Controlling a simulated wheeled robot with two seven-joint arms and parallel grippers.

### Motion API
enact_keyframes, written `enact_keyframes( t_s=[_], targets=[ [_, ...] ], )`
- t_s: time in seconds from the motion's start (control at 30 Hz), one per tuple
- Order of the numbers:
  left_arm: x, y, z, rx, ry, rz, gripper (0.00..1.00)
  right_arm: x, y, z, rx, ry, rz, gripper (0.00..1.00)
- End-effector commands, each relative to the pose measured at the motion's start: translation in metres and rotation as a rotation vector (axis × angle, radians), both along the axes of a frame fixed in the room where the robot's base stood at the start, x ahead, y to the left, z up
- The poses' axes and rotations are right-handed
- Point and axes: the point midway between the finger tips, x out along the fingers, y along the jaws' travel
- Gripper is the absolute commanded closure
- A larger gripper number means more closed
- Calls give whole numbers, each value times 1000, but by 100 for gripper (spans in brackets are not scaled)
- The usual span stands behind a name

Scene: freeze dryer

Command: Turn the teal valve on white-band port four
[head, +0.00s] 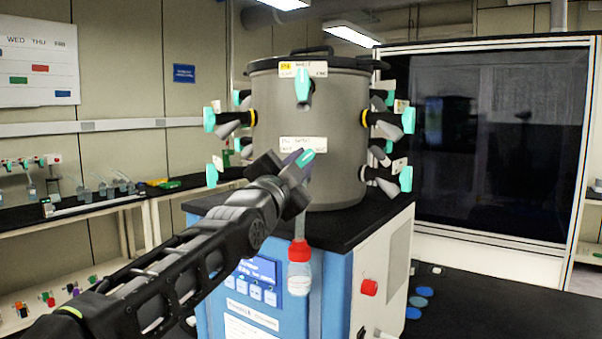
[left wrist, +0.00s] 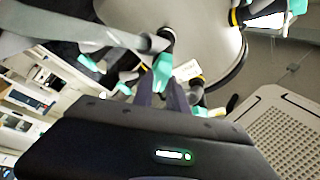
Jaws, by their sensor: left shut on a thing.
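The grey drum (head: 335,120) of the freeze dryer has ports with teal valve handles in an upper and a lower row. My left gripper (head: 300,162) reaches the lower front port, just below a white label (head: 303,144). It is shut on that port's teal valve (head: 308,157); the teal tip sticks out past the fingers. In the left wrist view the same teal valve (left wrist: 162,70) shows at the tips of my dark fingers (left wrist: 163,92). The port body is mostly hidden behind the gripper. My right gripper is not in view.
A red-capped bottle (head: 299,268) hangs below the gripped port. Another teal valve (head: 303,85) with a yellow and white label is directly above. More valves stick out at the drum's left (head: 210,119) and right (head: 408,120). A dark glass panel (head: 490,140) stands at right.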

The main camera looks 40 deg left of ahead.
Motion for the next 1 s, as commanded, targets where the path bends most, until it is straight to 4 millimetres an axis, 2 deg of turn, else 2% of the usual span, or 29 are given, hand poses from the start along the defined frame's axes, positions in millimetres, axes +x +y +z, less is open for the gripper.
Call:
enact_keyframes(
  t_s=[0.33,0.87,0.9,1.0],
  targets=[
    [1,-2,0,147,88,-4,100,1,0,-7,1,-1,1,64],
    [0,0,0,172,105,-1,100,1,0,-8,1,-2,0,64],
    [1,-1,0,172,105,-1,79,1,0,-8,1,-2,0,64],
    [1,-1,0,171,105,-2,70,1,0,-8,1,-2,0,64]
  ],
)
